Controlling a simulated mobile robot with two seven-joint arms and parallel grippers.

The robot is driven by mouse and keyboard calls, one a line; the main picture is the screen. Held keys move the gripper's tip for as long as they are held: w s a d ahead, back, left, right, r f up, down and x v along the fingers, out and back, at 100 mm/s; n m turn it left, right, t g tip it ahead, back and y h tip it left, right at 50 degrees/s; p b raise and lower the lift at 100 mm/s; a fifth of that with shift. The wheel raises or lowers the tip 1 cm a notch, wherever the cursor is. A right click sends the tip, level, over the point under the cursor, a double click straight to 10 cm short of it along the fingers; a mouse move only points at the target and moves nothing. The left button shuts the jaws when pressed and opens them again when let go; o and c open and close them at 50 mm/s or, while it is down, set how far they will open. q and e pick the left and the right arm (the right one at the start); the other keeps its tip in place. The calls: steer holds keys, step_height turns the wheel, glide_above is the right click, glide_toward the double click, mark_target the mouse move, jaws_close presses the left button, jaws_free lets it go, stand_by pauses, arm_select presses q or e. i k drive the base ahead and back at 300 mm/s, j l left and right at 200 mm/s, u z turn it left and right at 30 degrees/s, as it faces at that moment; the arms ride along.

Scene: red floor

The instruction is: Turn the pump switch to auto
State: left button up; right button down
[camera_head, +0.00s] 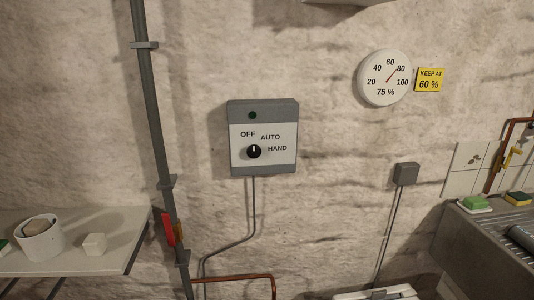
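The pump switch is a grey box (264,106) with a pale front plate, fixed to the rough wall near the middle of the head view. Its round black knob (254,152) has a white pointer mark that points about straight up, closer to the OFF label (248,133) than to the AUTO label (270,137). The HAND label (277,148) is to the right of the knob. A dark green lamp (252,115) above the labels looks unlit. Neither of my grippers is in view, and nothing touches the knob.
A grey pipe (150,100) runs down the wall left of the box. A shelf (100,261) with a white pot (39,240) is at lower left. A round gauge (384,92) reading 75 % hangs at upper right. A sink (470,235) is at right. The space before the box is clear.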

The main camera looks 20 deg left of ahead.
mark_target(254, 151)
steer(key=i+l+u, duration=0.1)
steer(key=l, duration=0.35)
steer(key=i+l+u, duration=0.1)
steer(key=l, duration=0.4)
steer(key=i+l+u, duration=0.1)
steer(key=l, duration=0.4)
steer(key=i+j, duration=0.05)
steer(key=i, duration=0.05)
